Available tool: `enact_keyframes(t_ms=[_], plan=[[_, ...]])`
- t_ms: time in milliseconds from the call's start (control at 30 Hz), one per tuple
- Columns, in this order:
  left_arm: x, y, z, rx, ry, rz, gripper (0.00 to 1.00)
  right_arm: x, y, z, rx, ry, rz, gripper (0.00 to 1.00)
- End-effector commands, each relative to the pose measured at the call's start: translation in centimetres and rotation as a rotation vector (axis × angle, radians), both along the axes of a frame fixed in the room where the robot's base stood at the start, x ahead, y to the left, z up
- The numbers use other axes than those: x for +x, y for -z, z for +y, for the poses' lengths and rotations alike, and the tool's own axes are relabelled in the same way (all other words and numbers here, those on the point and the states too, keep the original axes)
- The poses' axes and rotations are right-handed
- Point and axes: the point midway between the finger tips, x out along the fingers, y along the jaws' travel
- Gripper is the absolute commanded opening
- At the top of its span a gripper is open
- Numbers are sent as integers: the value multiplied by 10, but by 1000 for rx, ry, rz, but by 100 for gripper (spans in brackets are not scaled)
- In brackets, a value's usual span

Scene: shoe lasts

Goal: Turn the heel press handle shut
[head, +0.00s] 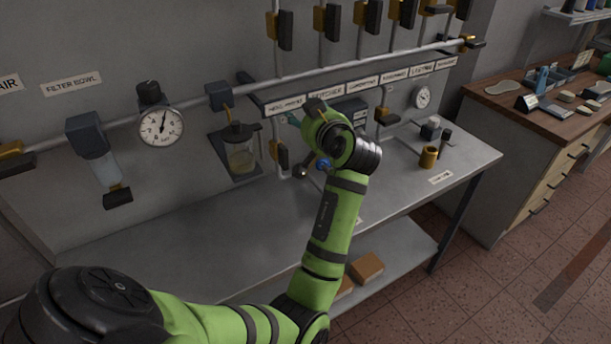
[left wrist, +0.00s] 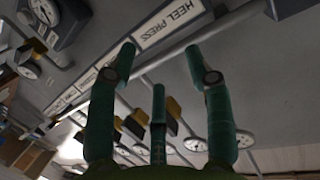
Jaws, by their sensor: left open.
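The HEEL PRESS label (head: 285,104) is at the left end of the label row in the head view. It shows large in the left wrist view (left wrist: 172,22). Below it, a yellow valve with a dark handle (head: 283,156) sits on a vertical pipe. The handle appears to hang along the pipe. My left gripper (head: 292,119) is just above and right of this valve, mostly hidden by my wrist. In the left wrist view its teal fingers (left wrist: 160,50) are spread apart with nothing between them. Contact with the handle cannot be seen. My right gripper is not in view.
A round gauge (head: 162,126) and a glass-bowl filter (head: 240,153) are left of the valve. More yellow-and-black valves (head: 326,20) line the pipes above. A brass cup (head: 428,157) stands on the right of the bench (head: 190,222). The bench's front left is clear.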

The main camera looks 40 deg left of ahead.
Motion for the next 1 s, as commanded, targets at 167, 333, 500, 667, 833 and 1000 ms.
enact_keyframes(t_ms=[167, 333, 500, 667, 833, 1000], plan=[[-10, 35, -6, -28, 51, 66, 52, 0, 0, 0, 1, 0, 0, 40], [-21, 67, -13, -57, 103, 130, 52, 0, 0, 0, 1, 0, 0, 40], [-32, 95, -21, -83, 158, 188, 52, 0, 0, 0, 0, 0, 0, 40], [-40, 113, -27, -102, 193, 229, 52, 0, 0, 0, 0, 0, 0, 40], [-44, 122, -31, -112, 214, 249, 52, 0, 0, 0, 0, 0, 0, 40], [-45, 123, -32, -114, 218, 253, 52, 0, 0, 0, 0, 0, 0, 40]])
